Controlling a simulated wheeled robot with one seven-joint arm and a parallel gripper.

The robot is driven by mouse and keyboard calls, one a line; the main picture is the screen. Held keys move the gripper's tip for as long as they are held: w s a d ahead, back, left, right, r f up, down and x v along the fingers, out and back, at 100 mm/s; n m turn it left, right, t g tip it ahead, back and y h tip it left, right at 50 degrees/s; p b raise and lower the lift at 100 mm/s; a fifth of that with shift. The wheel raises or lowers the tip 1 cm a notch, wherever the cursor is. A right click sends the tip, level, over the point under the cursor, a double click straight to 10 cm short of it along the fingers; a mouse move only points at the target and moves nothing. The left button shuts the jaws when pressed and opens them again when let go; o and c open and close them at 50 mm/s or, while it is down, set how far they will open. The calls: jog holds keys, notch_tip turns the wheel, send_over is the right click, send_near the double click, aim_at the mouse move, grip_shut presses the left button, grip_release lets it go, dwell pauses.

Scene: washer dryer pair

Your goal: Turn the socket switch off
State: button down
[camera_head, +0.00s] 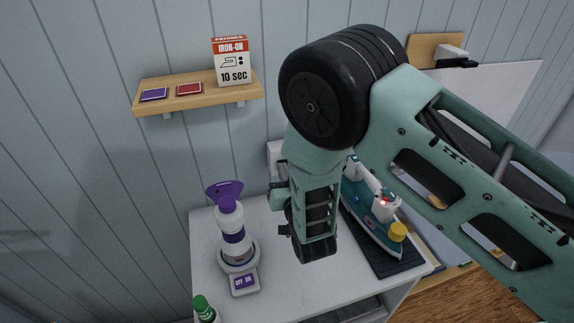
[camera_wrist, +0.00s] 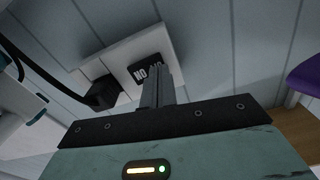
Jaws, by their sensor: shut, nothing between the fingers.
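The white wall socket (camera_wrist: 125,52) shows in the wrist view with a black plug (camera_wrist: 101,94) in its left part. Its black switch (camera_wrist: 147,68) carries white letters that read upside down, and my fingers hide part of it. My gripper (camera_wrist: 156,72) is shut and empty, its fingertips right in front of the switch; I cannot tell whether they touch it. In the head view the socket (camera_head: 275,154) shows only partly, on the wall behind my arm, and my fingertips are hidden there. The switch's position is unclear.
A wooden shelf (camera_head: 180,101) holds an iron-on box (camera_head: 232,62).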

jog(key=shift+f+v, duration=0.1)
jog(key=shift+v, duration=1.05)
jog(key=shift+f+v, duration=0.15)
jog(key=shift+v, duration=0.95)
jog(key=shift+s+a, duration=0.1)
